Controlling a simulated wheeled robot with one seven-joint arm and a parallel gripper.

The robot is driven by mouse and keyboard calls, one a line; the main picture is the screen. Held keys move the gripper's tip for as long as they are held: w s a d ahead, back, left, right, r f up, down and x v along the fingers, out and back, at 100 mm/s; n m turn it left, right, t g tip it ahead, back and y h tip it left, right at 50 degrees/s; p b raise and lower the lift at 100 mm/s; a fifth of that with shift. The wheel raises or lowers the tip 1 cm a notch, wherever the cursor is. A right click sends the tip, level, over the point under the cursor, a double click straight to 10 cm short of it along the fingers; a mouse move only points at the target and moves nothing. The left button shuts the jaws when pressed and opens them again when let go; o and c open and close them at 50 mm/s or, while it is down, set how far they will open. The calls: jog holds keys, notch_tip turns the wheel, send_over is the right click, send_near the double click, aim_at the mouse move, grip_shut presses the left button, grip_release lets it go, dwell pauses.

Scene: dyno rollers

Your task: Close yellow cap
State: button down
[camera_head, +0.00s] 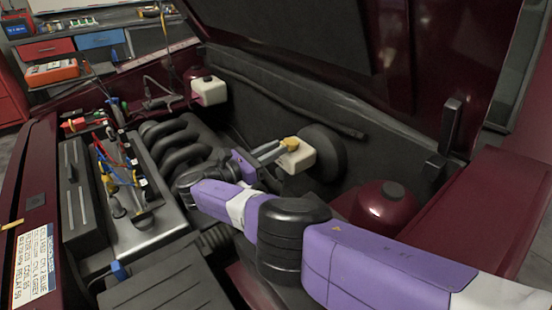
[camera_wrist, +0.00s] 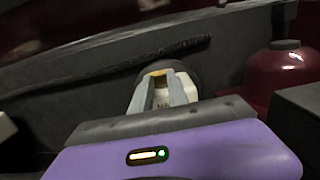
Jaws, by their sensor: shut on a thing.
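The yellow cap (camera_head: 291,143) sits on top of a small white reservoir (camera_head: 301,160) in the engine bay, right of the dark engine pipes. My gripper (camera_head: 279,149) reaches in from the right and its grey fingers are shut on the cap. In the wrist view the fingers of my gripper (camera_wrist: 161,82) point away from me, with a yellow-brown edge of the cap (camera_wrist: 165,72) between their tips. The white reservoir (camera_wrist: 190,88) shows just beyond and right of them. The fingers hide part of the cap, so I cannot tell whether it is fully seated.
A black round housing (camera_head: 325,152) stands right behind the reservoir. A dark red dome (camera_head: 384,206) with a black cap is to the right. Another white reservoir (camera_head: 208,91) is at the back. Engine pipes (camera_head: 175,140) and coloured wires (camera_head: 118,165) lie to the left. The raised hood (camera_head: 420,50) is above.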

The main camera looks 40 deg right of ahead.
jog(key=shift+d+f+h+b, duration=0.2)
jog(key=shift+f+h+b, duration=0.35)
jog(key=shift+b, duration=0.3)
jog(key=shift+r, duration=0.1)
jog(key=c, duration=1.3)
grip_release()
jog(key=shift+d, duration=0.1)
jog(key=shift+s+a+f+b, duration=0.15)
jog(key=shift+a+b, duration=0.45)
jog(key=shift+a, duration=0.7)
jog(key=shift+w+a+f+b, duration=0.1)
jog(key=shift+a+f+b, duration=0.35)
jog(key=shift+a, duration=0.85)
jog(key=shift+s+a+f+b, duration=0.1)
jog(key=shift+a+b, duration=0.6)
jog(key=shift+a, duration=0.6)
